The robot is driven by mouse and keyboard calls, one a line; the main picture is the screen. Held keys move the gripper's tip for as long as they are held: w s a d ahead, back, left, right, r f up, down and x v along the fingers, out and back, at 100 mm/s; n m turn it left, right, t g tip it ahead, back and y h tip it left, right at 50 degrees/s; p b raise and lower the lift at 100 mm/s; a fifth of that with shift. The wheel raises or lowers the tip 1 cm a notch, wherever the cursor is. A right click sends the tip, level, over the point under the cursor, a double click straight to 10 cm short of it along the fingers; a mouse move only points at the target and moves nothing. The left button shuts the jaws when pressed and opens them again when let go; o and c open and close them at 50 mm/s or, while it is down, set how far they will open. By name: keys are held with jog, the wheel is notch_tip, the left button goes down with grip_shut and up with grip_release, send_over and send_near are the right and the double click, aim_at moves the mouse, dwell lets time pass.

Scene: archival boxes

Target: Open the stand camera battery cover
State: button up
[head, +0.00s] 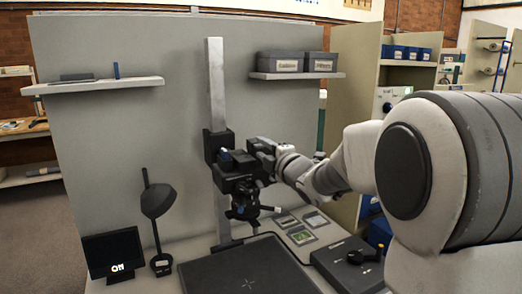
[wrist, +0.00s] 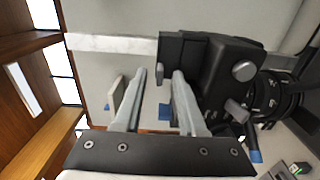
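The stand camera (head: 238,172) is a black body on the upright column of the copy stand, with its lens part hanging below. In the wrist view the camera (wrist: 217,75) fills the right of the picture, with grey knobs and a ringed lens. I cannot make out the battery cover for certain in either view. My gripper (head: 265,155) is at the upper right side of the camera. In the wrist view my gripper (wrist: 159,72) is open, with nothing seen held between its fingers. The right finger overlaps the camera's edge; I cannot tell whether it touches.
The pale column (head: 216,85) rises behind the camera. Below are the dark baseboard (head: 215,272), several small cards (head: 301,236) and a black control box (head: 345,262). A desk lamp (head: 157,203) and a small screen (head: 112,254) stand at left. Shelf boxes (head: 290,63) sit above right.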

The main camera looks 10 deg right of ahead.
grip_shut()
dwell(0.5)
jog(key=w+d+r+m+p, duration=0.1)
jog(key=d+m+p, duration=0.7)
jog(key=m, duration=1.2)
jog(key=shift+w+r+m+p, duration=0.4)
jog(key=shift+w+p, duration=0.35)
jog(key=shift+p, duration=1.5)
jog(key=shift+f, duration=0.1)
